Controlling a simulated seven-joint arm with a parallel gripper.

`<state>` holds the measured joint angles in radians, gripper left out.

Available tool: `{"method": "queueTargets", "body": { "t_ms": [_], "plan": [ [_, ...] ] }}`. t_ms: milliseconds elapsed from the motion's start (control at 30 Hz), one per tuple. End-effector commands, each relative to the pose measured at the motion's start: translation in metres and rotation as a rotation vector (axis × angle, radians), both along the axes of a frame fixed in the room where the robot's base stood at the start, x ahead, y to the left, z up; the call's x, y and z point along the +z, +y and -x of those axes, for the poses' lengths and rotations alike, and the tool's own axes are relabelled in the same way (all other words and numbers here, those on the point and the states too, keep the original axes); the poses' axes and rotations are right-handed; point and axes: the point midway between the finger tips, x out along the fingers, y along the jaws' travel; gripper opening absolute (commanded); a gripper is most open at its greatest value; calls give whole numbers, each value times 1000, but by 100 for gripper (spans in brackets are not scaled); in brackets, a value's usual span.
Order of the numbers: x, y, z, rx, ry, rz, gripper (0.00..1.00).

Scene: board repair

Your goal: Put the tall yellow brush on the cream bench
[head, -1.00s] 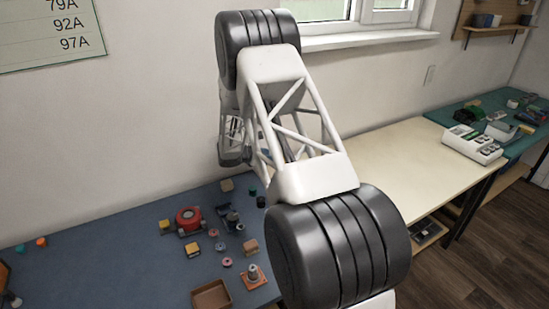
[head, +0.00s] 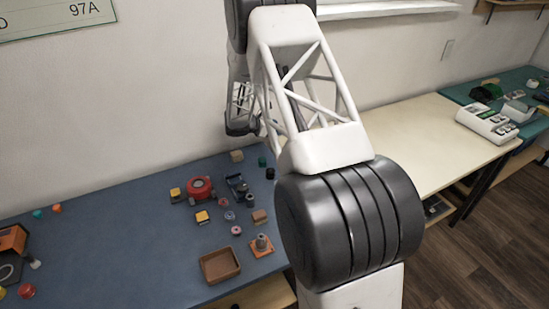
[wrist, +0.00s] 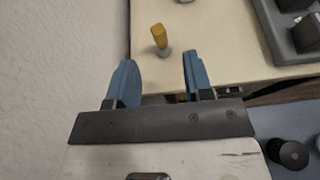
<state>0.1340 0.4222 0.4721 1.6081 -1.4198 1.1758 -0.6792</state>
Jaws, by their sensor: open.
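A yellow-topped object with a pale grey lower end, which looks like the yellow brush (wrist: 160,38), stands on the cream bench in the wrist view. The cream bench (head: 432,140) is at the right in the head view, and its surface (wrist: 215,40) fills the top of the wrist view. My gripper (wrist: 157,68) is open, its two blue fingers apart with nothing between them. The brush shows just beyond the gap between the fingertips, apart from both. My arm hides the gripper and the brush in the head view.
A blue bench (head: 110,225) at the left holds a brown tray (head: 220,265), a red round part (head: 200,187) and several small parts. A grey device (wrist: 290,35) lies right of the brush. A black knob (wrist: 287,152) shows lower right. The wall (wrist: 60,60) is close on the left.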

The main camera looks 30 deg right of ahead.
Motion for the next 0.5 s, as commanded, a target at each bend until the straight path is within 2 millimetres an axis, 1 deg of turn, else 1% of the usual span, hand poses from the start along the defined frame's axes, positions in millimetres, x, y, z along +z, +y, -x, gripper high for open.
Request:
{"method": "queueTargets", "body": {
  "t_ms": [167,267,500],
  "plan": [
    [26,8,15,-40,-52,-33,47],
    [46,16,29,-77,-95,-65,47],
    [100,40,75,-187,-223,-157,47]
  ]
}}
